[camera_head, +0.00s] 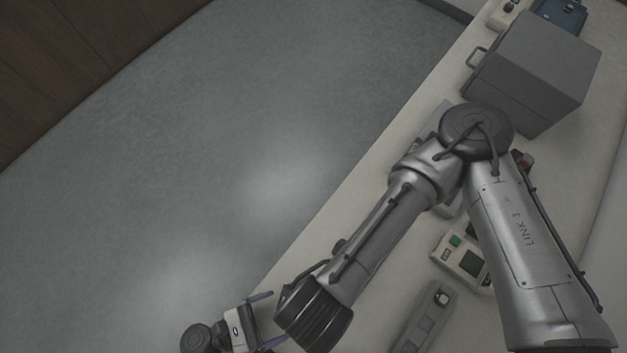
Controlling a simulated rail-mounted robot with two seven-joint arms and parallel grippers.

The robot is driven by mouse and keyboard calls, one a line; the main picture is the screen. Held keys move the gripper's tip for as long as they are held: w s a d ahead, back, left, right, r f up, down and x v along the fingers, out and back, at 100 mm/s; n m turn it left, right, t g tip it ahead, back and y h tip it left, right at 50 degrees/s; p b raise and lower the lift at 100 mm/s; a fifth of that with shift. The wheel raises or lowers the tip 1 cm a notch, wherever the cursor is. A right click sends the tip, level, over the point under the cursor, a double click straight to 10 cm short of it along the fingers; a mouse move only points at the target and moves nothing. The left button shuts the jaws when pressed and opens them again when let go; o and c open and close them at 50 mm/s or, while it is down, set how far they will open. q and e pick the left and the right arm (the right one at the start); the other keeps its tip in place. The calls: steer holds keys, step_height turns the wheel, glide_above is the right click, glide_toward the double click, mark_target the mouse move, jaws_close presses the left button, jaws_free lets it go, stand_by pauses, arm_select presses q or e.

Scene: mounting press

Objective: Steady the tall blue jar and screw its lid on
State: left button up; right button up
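No tall blue jar and no lid can be made out in the head view. A gripper (267,320) shows at the bottom left edge, its pale body marked with a blue logo. I take it for my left gripper. Its two thin fingers point right and stand apart, with nothing visible between them. My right arm comes in from the lower right, bends at a dark elbow and runs down left to a black ribbed wrist. That wrist lies just right of the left gripper's fingers. I cannot see the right gripper.
A pale bench (400,125) runs diagonally along the right. A large grey box (525,75) with a handle stands on it, with a blue item (562,14) behind. A small device with a green button (455,241) and a grey unit (425,318) lie nearer. Open grey floor is left.

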arm_select(q)
steer(key=shift+v, duration=2)
steer(key=shift+r, duration=0.1)
